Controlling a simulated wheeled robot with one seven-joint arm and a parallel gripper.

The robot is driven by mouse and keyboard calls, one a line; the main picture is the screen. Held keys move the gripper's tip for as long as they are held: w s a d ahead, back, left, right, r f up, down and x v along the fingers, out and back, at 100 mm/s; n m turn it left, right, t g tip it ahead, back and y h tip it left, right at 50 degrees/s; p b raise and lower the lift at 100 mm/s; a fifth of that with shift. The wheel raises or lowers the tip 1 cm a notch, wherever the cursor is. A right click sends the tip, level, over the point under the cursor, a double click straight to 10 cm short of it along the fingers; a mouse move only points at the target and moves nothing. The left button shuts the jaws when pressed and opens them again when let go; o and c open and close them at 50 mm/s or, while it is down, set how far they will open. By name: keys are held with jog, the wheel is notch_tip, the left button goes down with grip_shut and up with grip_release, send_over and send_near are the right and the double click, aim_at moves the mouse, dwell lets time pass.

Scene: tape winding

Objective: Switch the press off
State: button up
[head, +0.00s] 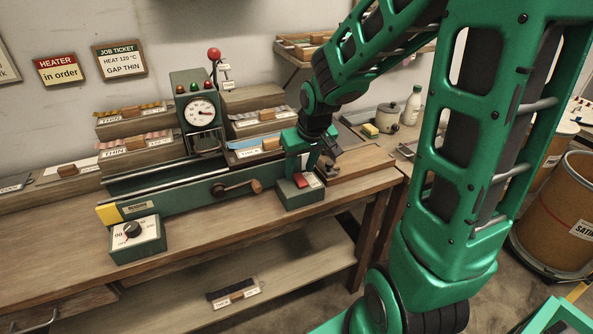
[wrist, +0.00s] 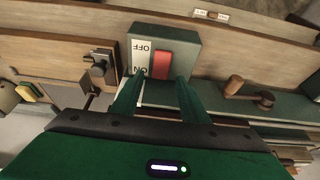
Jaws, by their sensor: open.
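The press (head: 165,195) is a long green machine on the wooden bench, with a round dial and coloured lamps on its upright head. Its switch box (head: 299,192) is green with a red rocker and sits at the press's right front. In the wrist view the red rocker (wrist: 162,65) lies beside a white label reading OFF and ON. My gripper (head: 300,173) is above the switch box. In the wrist view my gripper (wrist: 155,82) is open, its two green fingers on either side of the rocker's ON end; I cannot tell whether they touch it.
A crank with a wooden knob (head: 256,186) is left of the switch box. A dial box (head: 138,239) stands at the bench's front left. Jars (head: 386,117) stand at the back right.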

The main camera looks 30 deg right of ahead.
jog(key=v, duration=0.8)
jog(key=shift+r, duration=0.4)
jog(key=s+d+f+m+g, duration=0.1)
jog(key=s+d+m+g, duration=0.1)
jog(key=s, duration=0.9)
jog(key=s+d+f+m+g, duration=0.1)
jog(key=s+d+m+g, duration=0.1)
jog(key=s, duration=1)
jog(key=shift+s+d+m+y, duration=0.3)
jog(key=shift+d+m, duration=0.4)
jog(key=shift+d, duration=0.4)
jog(key=shift+w+f, duration=0.15)
jog(key=shift+w+f, duration=0.2)
jog(key=shift+w, duration=0.3)
